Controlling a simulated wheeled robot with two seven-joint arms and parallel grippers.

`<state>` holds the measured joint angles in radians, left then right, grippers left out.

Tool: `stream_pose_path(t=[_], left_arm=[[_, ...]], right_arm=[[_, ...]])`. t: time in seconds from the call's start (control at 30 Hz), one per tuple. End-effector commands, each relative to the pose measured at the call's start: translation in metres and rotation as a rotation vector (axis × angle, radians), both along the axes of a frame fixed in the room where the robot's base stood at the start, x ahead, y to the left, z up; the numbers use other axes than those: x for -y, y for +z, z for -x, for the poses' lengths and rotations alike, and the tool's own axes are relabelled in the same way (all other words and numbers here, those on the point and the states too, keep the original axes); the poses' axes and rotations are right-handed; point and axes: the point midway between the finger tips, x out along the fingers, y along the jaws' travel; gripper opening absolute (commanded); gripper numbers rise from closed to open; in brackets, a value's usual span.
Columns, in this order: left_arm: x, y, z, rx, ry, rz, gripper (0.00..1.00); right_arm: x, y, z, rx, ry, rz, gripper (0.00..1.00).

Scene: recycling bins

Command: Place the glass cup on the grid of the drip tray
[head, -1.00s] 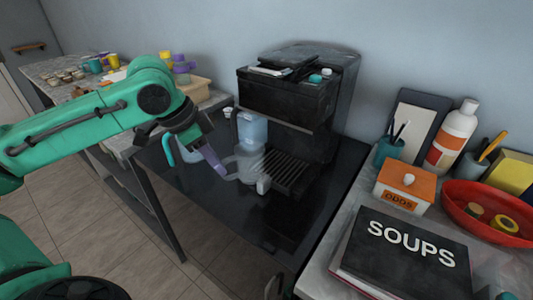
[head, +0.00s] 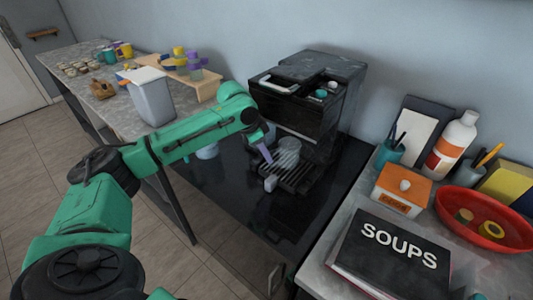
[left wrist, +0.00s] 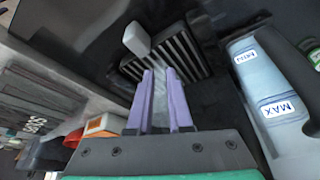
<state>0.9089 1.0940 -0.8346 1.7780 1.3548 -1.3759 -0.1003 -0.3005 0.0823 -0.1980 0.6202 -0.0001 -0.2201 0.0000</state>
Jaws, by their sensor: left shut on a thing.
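The clear glass cup (head: 288,152) is over the back part of the drip tray's grid (head: 303,184), in front of the black coffee machine (head: 308,92). It looks upright; I cannot tell whether its base touches the bars. My left gripper (head: 267,154), with purple fingers, is at the cup's left side and shut on it, seemingly at the handle. In the left wrist view the fingers (left wrist: 159,72) point at the slatted grid (left wrist: 183,58), and the glass is hardly visible between them. My right gripper is not in view.
A pale block (head: 270,183) sits at the tray's front edge. A blue container marked MIN and MAX (left wrist: 268,85) stands beside the fingers in the wrist view. The right counter holds an orange-lidded box (head: 399,192), a red bowl (head: 480,235) and a SOUPS book (head: 395,255).

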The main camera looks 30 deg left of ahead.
Motion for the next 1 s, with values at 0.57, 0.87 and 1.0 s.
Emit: stream_pose_path(t=[0.57,0.87,1.0], left_arm=[[0.000,-0.017,-0.004,0.002,0.001,0.001,0.48],[0.000,-0.014,-0.004,0.003,0.000,0.001,0.48],[-0.006,0.007,0.003,0.005,0.001,0.000,0.48]], right_arm=[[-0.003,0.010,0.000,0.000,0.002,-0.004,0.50],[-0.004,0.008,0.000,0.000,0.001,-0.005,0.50],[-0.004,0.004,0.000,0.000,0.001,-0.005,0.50]])
